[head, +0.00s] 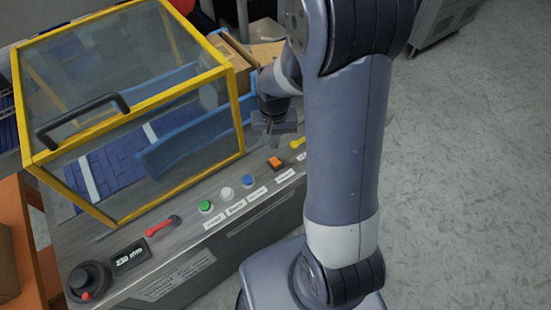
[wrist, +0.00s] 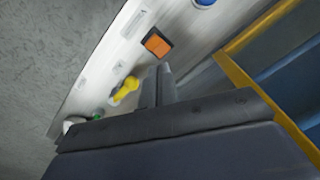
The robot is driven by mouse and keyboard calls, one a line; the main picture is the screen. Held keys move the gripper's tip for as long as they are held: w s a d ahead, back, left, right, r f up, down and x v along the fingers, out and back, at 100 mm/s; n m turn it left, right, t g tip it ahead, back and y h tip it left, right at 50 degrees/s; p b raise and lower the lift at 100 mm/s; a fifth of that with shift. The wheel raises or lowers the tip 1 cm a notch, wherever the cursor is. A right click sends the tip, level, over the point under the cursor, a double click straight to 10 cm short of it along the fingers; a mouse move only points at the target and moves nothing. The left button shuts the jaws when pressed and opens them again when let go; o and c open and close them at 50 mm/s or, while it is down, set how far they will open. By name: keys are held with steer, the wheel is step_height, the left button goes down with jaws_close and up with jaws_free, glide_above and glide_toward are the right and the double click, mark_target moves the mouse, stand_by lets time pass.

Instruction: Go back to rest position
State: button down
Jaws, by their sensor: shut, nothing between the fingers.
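My gripper (head: 272,136) is above the right part of the case packer's control panel (head: 213,236), beside the right edge of the yellow-framed guard (head: 142,106). Its fingers are shut with nothing between them. My arm blocks part of the panel's right end in the head view. In the wrist view the gripper fingers (wrist: 158,84) point toward the panel, near an orange switch (wrist: 156,42) and a yellow handle (wrist: 126,88). Whether the fingers touch the panel I cannot tell.
The panel carries a green button (head: 206,206), a white button (head: 227,193), a blue button (head: 247,181), a red lever (head: 163,226), a display (head: 131,256) and a black knob (head: 88,279). A cardboard box (head: 236,62) lies behind the guard. Open grey floor (head: 462,180) spreads at right.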

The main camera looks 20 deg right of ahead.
mark_target(274, 161)
steer(key=shift+r, duration=0.1)
stand_by(0.3)
step_height(274, 161, down, 7)
steer(key=b, duration=0.5)
steer(key=shift+b, duration=0.35)
steer(key=shift+r, duration=0.1)
steer(key=shift+r, duration=0.1)
step_height(274, 161, up, 9)
steer(key=s+p, duration=0.2)
steer(key=p, duration=0.5)
steer(key=shift+s+d+r, duration=0.15)
steer(key=shift+s+r, duration=0.05)
stand_by(1.1)
